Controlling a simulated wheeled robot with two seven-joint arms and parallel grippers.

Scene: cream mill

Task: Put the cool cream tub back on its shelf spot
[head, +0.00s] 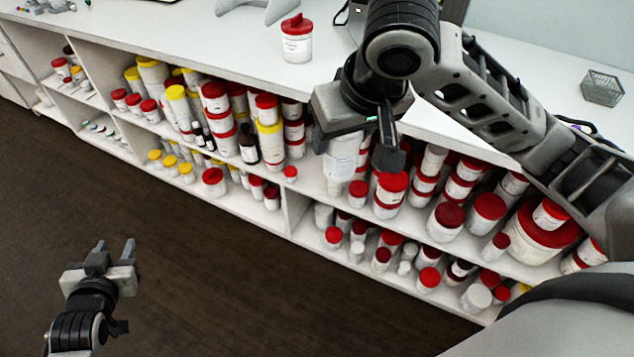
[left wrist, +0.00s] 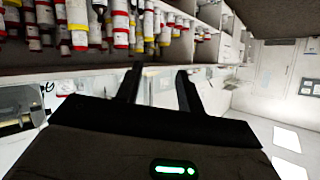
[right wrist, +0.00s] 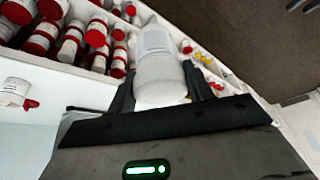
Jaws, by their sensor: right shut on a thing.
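The tub also shows between the fingers in the right wrist view (right wrist: 160,75). In the head view its top is hidden by the gripper. I cannot tell whether its base touches the shelf. The shelf unit (head: 290,205) holds many red-lidded tubs behind and beside it. My left gripper (head: 117,250) is open and empty, low over the dark floor, away from the shelves; its fingers show apart in the left wrist view (left wrist: 158,85).
A red-lidded tub (head: 297,42) stands on the white counter (head: 200,45) above. A wire basket (head: 602,88) sits at the counter's right. Yellow- and red-lidded tubs and dark bottles (head: 247,145) crowd the left shelves. The dark floor (head: 200,280) in front is clear.

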